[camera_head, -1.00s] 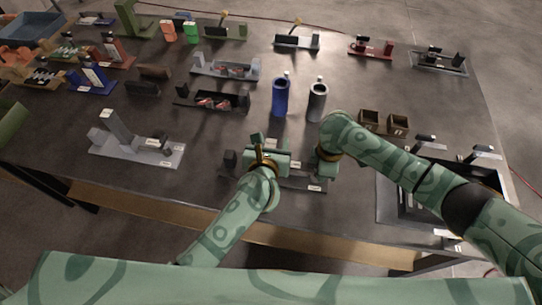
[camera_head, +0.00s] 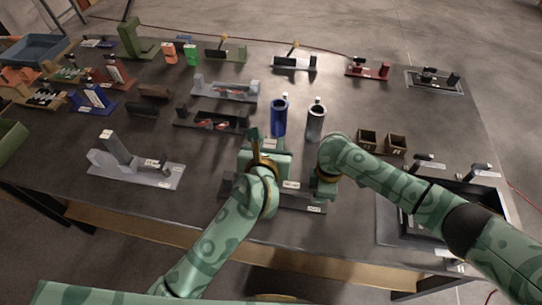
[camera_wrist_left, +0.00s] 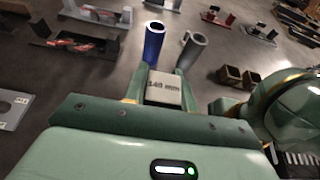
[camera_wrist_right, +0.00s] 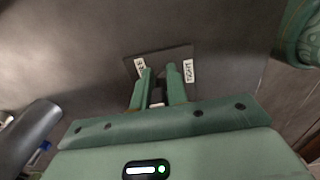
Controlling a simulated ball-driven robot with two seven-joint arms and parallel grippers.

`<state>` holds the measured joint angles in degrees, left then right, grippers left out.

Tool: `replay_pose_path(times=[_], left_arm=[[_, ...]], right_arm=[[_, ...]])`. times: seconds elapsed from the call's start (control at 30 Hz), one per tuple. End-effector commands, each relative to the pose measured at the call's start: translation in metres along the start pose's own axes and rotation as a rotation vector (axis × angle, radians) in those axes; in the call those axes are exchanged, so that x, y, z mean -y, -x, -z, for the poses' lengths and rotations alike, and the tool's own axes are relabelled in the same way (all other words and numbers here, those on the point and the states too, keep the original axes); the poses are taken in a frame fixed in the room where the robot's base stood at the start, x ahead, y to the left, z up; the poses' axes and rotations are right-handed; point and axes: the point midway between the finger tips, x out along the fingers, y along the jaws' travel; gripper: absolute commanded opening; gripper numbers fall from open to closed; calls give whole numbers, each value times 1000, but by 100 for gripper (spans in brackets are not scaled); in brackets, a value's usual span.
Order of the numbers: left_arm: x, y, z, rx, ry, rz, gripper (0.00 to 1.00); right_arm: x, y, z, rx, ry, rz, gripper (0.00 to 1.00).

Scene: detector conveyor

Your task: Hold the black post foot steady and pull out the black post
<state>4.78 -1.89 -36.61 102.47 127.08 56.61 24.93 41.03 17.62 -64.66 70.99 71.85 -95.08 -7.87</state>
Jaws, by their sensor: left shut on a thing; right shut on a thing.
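The black post foot (camera_head: 298,201) is a long dark bar with white labels at the front of the table, partly hidden behind my arms. My left gripper (camera_head: 262,146) is shut above its left half. In the left wrist view a block marked "148 mm" (camera_wrist_left: 163,90), apparently the post, sits between its fingers. The post's lower end is hidden, so I cannot tell whether it is clear of the foot. My right gripper (camera_head: 325,182) is shut at the foot's right end. The right wrist view shows its fingers (camera_wrist_right: 159,76) over a dark labelled plate (camera_wrist_right: 160,55).
A blue cylinder (camera_head: 279,118) and a grey cylinder (camera_head: 315,124) stand just behind the grippers. A light grey fixture (camera_head: 130,172) lies to the left. Two small brown boxes (camera_head: 381,143) and a black tray (camera_head: 390,228) are to the right.

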Motion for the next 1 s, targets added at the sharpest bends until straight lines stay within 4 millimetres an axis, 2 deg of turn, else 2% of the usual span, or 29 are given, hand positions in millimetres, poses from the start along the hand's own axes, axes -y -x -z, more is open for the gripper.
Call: replay_pose_path(times=[0.1, 0.37, 0.4, 0.5, 0.8, 0.87, 1.0], left_arm=[[0, 5, -13, 3, 0, 1, 0], [0, 6, -16, 1, -1, 0, 0], [0, 6, -16, 1, 0, 0, 0], [0, 6, -16, 1, 0, 0, 0], [0, 6, -16, 1, 0, 0, 0], [0, 6, -16, 1, 0, 0, 0], [0, 6, -16, 1, 0, 0, 0]], right_arm=[[0, 0, 0, -1, 0, -1, 0], [0, 0, 0, -1, 0, -1, 0], [0, 0, 0, -1, 0, -1, 18], [0, 0, 0, 0, 0, -1, 41], [0, 2, 0, 0, 0, -1, 41], [-1, 8, 0, -1, -1, -1, 41], [-1, 33, 0, -2, 2, -4, 41]])
